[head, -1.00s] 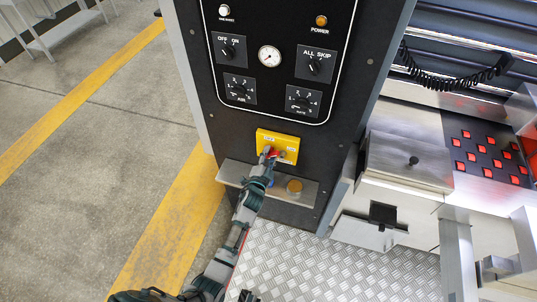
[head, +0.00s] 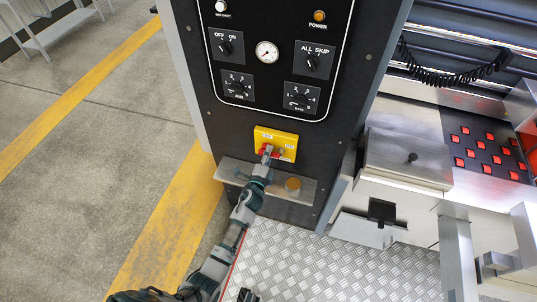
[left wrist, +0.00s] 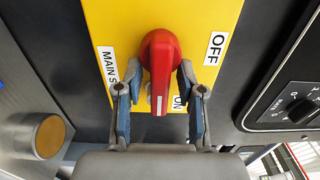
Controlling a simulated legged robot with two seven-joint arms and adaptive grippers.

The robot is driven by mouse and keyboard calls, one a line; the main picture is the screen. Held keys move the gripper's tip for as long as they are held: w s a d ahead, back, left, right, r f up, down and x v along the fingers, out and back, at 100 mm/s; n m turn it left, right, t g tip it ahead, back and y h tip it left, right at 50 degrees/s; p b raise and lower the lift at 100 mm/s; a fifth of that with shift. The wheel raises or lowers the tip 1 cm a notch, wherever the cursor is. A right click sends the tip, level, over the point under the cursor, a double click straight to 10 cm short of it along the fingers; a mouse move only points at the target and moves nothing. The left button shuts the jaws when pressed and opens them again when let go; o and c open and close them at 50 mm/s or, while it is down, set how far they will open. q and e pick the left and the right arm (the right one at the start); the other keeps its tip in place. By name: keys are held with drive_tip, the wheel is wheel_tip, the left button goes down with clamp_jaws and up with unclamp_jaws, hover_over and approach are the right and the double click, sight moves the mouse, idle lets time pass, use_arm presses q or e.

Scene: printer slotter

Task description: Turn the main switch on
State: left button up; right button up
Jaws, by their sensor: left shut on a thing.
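The yellow main switch plate (head: 284,139) sits low on the dark control panel; it fills the middle of the left wrist view (left wrist: 205,20). Its red switch handle (left wrist: 160,60) points down in the left wrist view, its end beside the partly covered ON label (left wrist: 178,102). The OFF label (left wrist: 215,48) is up to the right and the partly covered MAIN S... label (left wrist: 107,65) is to the left. My left gripper (head: 267,152) is at the plate, its two fingers (left wrist: 157,98) shut on the red handle from both sides.
A metal ledge (head: 235,171) with a round orange-brown button (head: 293,184) juts out below the plate. Black rotary knobs and a gauge (head: 267,54) are above. A metal box (head: 408,158) stands at right. The tread-plate floor (head: 330,265) in front is mostly clear.

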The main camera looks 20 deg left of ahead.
use_arm(q)
drive_tip(key=shift+s+d+f, duration=0.1)
drive_tip(key=shift+f, duration=0.3)
use_arm(e)
drive_tip(key=shift+w+r, duration=0.15)
drive_tip(key=shift+w, duration=0.15)
use_arm(q)
drive_tip(key=o, duration=0.8)
drive_tip(key=shift+r, duration=0.2)
use_arm(e)
drive_tip(key=shift+d, duration=0.1)
use_arm(q)
drive_tip(key=s, duration=1.1)
drive_tip(key=shift+s+a, duration=0.2)
drive_tip(key=shift+s, duration=0.2)
